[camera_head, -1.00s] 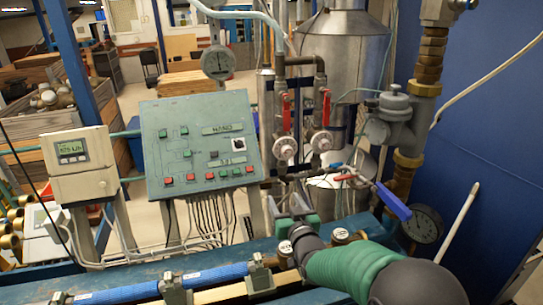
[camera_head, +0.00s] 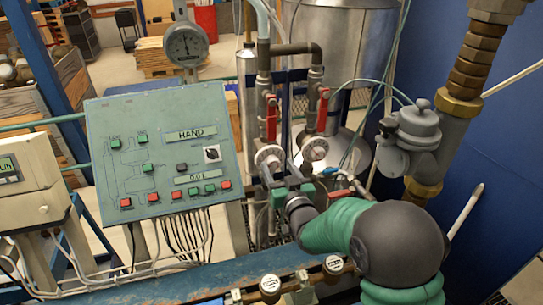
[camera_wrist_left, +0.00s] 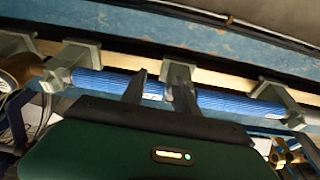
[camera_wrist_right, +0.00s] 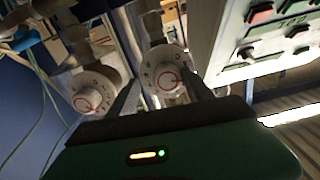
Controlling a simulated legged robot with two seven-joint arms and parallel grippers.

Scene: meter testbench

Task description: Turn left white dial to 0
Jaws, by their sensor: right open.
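The left white dial (camera_head: 268,158) is a round white knob with markings, below a red-handled valve. In the right wrist view the same dial (camera_wrist_right: 167,76) lies between my right fingers. My right gripper (camera_head: 279,173) is open, its fingertips close in front of that dial. I cannot tell whether they touch it. The right white dial (camera_head: 315,149) is beside it and also shows in the right wrist view (camera_wrist_right: 90,96), outside the fingers. My left gripper (camera_wrist_left: 155,85) is open and empty near a blue tube; it is out of the head view.
The green control panel (camera_head: 165,150) stands left of the dials. A grey pipe fitting (camera_head: 410,135) is to the right. Red valve handles (camera_head: 271,118) hang above the dials. The blue tube (camera_wrist_left: 215,98) runs along a blue beam (camera_head: 130,282).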

